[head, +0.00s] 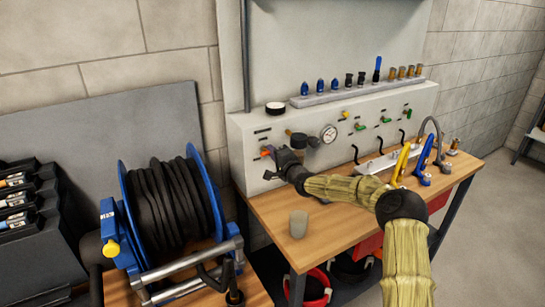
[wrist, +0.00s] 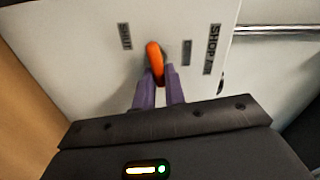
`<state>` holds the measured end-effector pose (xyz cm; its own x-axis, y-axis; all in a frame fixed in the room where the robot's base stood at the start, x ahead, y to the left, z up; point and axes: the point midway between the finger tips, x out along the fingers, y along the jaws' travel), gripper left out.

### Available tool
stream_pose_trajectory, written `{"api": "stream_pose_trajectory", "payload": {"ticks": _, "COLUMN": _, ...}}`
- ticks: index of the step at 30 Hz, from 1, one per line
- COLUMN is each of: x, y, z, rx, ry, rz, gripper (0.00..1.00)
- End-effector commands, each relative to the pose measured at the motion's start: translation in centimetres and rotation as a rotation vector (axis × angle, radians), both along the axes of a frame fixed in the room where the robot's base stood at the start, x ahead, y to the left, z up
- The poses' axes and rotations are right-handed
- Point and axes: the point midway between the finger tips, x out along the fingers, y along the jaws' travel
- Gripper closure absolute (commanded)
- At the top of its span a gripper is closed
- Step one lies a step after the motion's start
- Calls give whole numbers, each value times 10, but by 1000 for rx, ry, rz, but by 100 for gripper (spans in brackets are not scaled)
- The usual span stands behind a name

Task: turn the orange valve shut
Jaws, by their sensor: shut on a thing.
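The orange valve (wrist: 154,52) is a rounded lever on the pale panel in the wrist view. My gripper (wrist: 158,78) has its two purple fingers closed around the lower part of the lever, with the upper part showing beyond the tips. The lever stands near upright in this view, between a dark label at its left and smaller print at its right. In the head view my gripper (head: 274,154) is at the panel's left end, and only a small bit of the orange valve (head: 265,153) shows beside it.
A round gauge (head: 329,133) and several small green and yellow valves are to the right on the panel. A grey cup (head: 298,224) stands on the wooden bench (head: 330,225) below my arm. A blue hose reel (head: 170,205) stands at the left.

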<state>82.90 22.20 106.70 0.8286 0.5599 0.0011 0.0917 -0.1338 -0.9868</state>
Motion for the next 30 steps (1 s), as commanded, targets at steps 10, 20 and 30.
{"api": "stream_pose_trajectory", "payload": {"ticks": 10, "x": -1, "y": 1, "z": -7, "rx": 128, "ry": 96, "rz": 3, "gripper": 100}}
{"api": "stream_pose_trajectory", "payload": {"ticks": 20, "x": -1, "y": 1, "z": -7, "rx": 145, "ry": 110, "rz": 3, "gripper": 100}}
{"api": "stream_pose_trajectory", "payload": {"ticks": 30, "x": -1, "y": 1, "z": -6, "rx": 146, "ry": 107, "rz": 2, "gripper": 66}}
